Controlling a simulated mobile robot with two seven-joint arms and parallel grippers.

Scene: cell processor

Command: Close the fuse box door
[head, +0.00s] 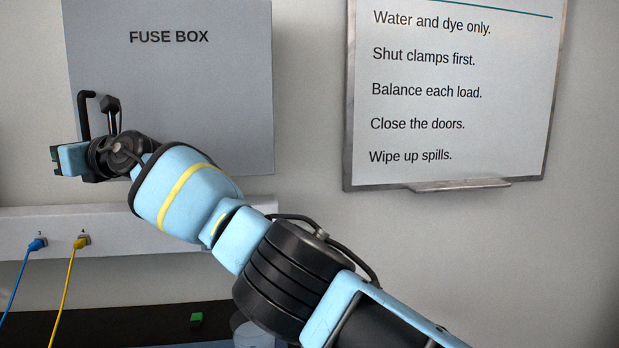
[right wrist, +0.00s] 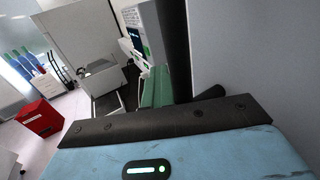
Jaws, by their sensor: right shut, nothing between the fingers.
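The grey fuse box (head: 200,90) is on the wall at the upper left of the head view, its front lettered "FUSE BOX". Its door faces me and no inside shows; I cannot tell whether it sits fully flush. A black bar handle (head: 84,112) is at the door's lower left. My right arm crosses from the lower right, and my right gripper (head: 57,156) is shut and empty just below and left of the handle. My arm hides the door's lower left corner. Whether the gripper touches the door is unclear. My left gripper is out of view.
A white wall rail (head: 130,236) with a blue plug (head: 37,244) and a yellow plug (head: 82,241) runs below the box. A framed sign (head: 450,100) hangs to the right. A red box (right wrist: 42,118) stands on the floor in the right wrist view.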

